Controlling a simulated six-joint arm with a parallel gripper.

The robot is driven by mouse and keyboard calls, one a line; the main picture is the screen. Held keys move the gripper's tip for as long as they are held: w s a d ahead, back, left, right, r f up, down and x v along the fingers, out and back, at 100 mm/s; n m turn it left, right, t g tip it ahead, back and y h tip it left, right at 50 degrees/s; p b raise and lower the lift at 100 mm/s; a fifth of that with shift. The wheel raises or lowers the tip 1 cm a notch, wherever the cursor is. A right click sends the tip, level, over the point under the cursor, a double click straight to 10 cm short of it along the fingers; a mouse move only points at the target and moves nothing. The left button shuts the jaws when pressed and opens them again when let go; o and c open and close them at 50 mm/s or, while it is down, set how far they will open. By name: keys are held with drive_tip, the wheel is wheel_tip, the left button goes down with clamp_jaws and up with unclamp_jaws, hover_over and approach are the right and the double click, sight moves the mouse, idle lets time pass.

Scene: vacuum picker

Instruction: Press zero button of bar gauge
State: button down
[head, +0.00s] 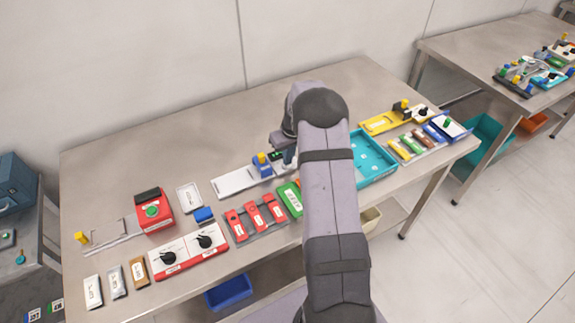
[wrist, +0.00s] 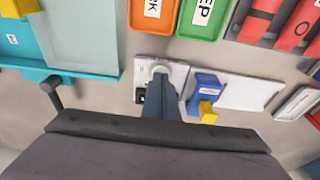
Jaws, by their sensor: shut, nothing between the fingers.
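The bar gauge, a small white unit with a dark display showing green, shows in the wrist view (wrist: 179,72) and partly in the head view (head: 277,155); my arm hides much of it there. My gripper (wrist: 161,76) is shut and empty, its dark fingertips over the middle of the white unit. A pale round part shows at the tips, mostly covered by them. I cannot tell whether the fingertips touch it or press it. The zero button cannot be clearly made out.
A blue block (wrist: 207,84) with a yellow knob (wrist: 208,112) stands beside the gauge, on a white plate (head: 232,181). Orange and green trays (wrist: 205,15) lie close on the other side. A teal tray (head: 375,170) is right of my arm. Red holders (head: 255,215) stand toward the front.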

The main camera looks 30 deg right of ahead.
idle(0.3)
drive_tip(key=shift+r+p, duration=1.9)
drive_tip(key=shift+r, duration=1.1)
